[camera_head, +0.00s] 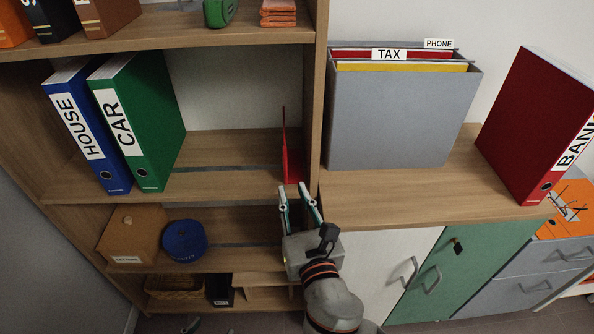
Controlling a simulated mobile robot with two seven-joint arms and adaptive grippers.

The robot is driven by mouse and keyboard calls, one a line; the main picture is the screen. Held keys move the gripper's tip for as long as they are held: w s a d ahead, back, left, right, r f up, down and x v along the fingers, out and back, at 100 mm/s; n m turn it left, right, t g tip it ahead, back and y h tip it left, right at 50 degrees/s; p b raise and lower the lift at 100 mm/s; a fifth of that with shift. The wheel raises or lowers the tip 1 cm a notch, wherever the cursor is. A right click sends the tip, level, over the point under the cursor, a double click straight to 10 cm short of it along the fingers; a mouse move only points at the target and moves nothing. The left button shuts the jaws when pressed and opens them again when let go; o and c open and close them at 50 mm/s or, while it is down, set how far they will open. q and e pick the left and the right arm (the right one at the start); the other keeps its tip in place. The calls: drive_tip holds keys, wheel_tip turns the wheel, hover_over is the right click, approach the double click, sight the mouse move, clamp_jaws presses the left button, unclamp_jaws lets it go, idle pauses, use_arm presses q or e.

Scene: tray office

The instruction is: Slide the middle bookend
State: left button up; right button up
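The red bookend (292,164) stands upright on the middle shelf, close to the right side panel of the bookcase. My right gripper (293,188) is in front of that shelf, with its fingers pointing up toward the bookend's lower front. The fingers are apart, with a gap between them and nothing visibly held. The bookend's lower end shows just above the fingertips; I cannot tell whether they touch it. A small dark piece at the bottom edge, left of centre, looks like the tip of my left gripper (191,325); the rest is out of frame.
A blue HOUSE binder (87,125) and a green CAR binder (143,120) stand at the left of the middle shelf (225,178). The shelf is clear between them and the bookend. The bookcase side panel (316,100) is close on the right.

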sight(286, 173)
drive_tip(key=w, duration=0.2)
drive_tip(key=w+a, duration=0.1)
drive_tip(key=w, duration=0.4)
drive_tip(key=shift+w+a+r, duration=0.1)
drive_tip(key=shift+w+a, duration=0.25)
clamp_jaws()
